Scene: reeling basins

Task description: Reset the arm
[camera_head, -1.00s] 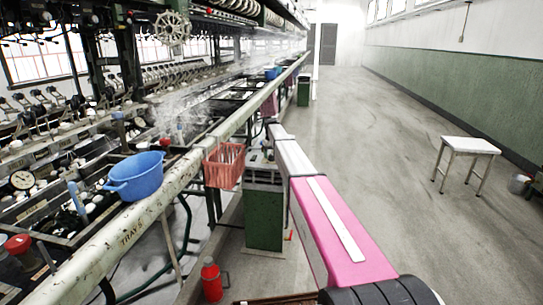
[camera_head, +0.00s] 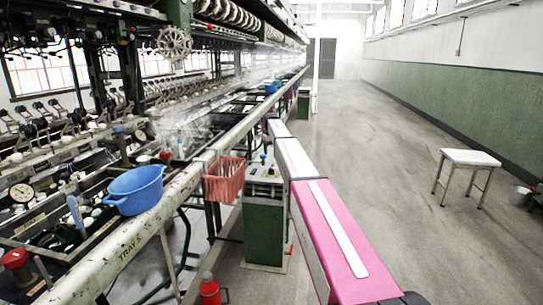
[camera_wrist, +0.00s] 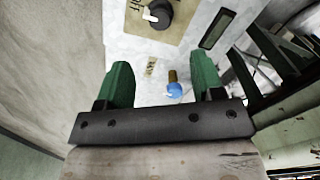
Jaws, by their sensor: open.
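In the wrist view, my gripper (camera_wrist: 160,84) has its two green fingers spread wide apart, with nothing held between them. Beyond the fingers is a white control panel (camera_wrist: 140,52). A blue-tipped knob on a brass stem (camera_wrist: 174,90) shows in the gap between the fingers, nearer the right one. A black rotary knob (camera_wrist: 158,14) sits further up on a tan plate. In the head view, my pink and white arm (camera_head: 330,235) reaches forward along the machine. Its fingers cannot be made out there.
A long rail (camera_head: 150,215) borders the basins on the left. A blue basin (camera_head: 135,190) and a red basket (camera_head: 223,180) are at it. A green cabinet (camera_head: 263,232) stands beside my arm, and a red canister (camera_head: 210,290) near it. A white stool (camera_head: 470,158) stands right; the floor between is clear.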

